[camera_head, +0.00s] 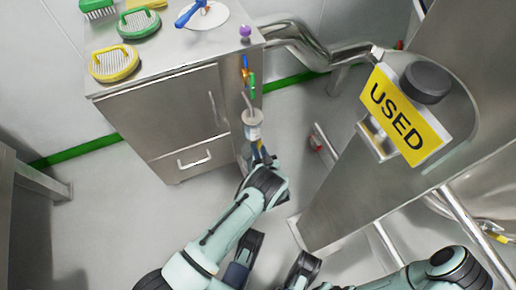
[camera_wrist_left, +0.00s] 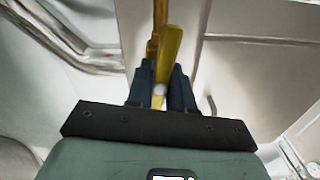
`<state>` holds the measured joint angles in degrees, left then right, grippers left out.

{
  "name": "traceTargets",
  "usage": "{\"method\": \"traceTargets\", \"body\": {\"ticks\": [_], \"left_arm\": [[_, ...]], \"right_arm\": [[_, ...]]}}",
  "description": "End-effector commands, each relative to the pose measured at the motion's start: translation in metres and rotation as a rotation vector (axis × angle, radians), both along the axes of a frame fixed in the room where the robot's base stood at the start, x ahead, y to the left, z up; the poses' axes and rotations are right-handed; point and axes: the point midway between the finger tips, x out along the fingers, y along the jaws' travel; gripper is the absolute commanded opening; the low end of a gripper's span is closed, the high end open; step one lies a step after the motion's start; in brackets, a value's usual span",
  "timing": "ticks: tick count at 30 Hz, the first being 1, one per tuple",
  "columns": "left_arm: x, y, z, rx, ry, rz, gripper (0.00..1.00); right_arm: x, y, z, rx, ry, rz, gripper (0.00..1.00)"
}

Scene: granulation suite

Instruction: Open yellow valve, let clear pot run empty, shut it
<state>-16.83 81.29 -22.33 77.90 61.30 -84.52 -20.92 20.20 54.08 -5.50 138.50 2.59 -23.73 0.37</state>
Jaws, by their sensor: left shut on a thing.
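My left gripper (camera_head: 261,152) reaches to the cabinet's right side, just below a small pale pot-like vessel (camera_head: 253,130). In the left wrist view, its blue fingers (camera_wrist_left: 160,92) are shut on a yellow lever (camera_wrist_left: 169,48), the yellow valve's handle, which stands nearly upright. A yellow-orange pipe (camera_wrist_left: 157,18) runs behind it. In the head view the lever is hidden or too small to tell at the fingers. I cannot tell how much liquid the pot holds or whether any flows. My right arm (camera_head: 400,277) is at the lower right; its fingertips are not clear.
The steel cabinet (camera_head: 185,112) carries a green brush (camera_head: 139,24), a yellow brush (camera_head: 114,63) and a white disc (camera_head: 212,17). Blue, orange and green fittings (camera_head: 252,88) hang above the pot. A steel machine with a USED sign (camera_head: 405,115) stands right. Floor between is open.

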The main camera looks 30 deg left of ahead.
Motion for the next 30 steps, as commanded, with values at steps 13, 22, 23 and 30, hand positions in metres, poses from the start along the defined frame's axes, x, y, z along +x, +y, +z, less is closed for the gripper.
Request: {"method": "traceTargets", "body": {"ticks": [13,22,23,30], "left_arm": [[-0.0007,-0.0009,-0.0008,-0.070,-0.075,-0.001,0.00],[-0.0008,-0.0011,-0.0009,-0.070,-0.075,-0.001,0.00],[-0.0008,-0.0011,-0.0009,-0.070,-0.075,-0.001,0.00],[-0.0005,-0.0007,-0.0006,-0.069,-0.076,-0.001,0.47]], "right_arm": [[0.0028,0.0004,0.0011,0.000,-0.009,0.001,0.43],[0.0029,0.0003,0.0012,0.000,-0.009,0.001,0.43],[0.0029,0.0002,0.0011,-0.001,-0.009,0.002,0.43],[0.0028,0.0003,0.0011,-0.001,-0.009,0.002,0.43]]}}
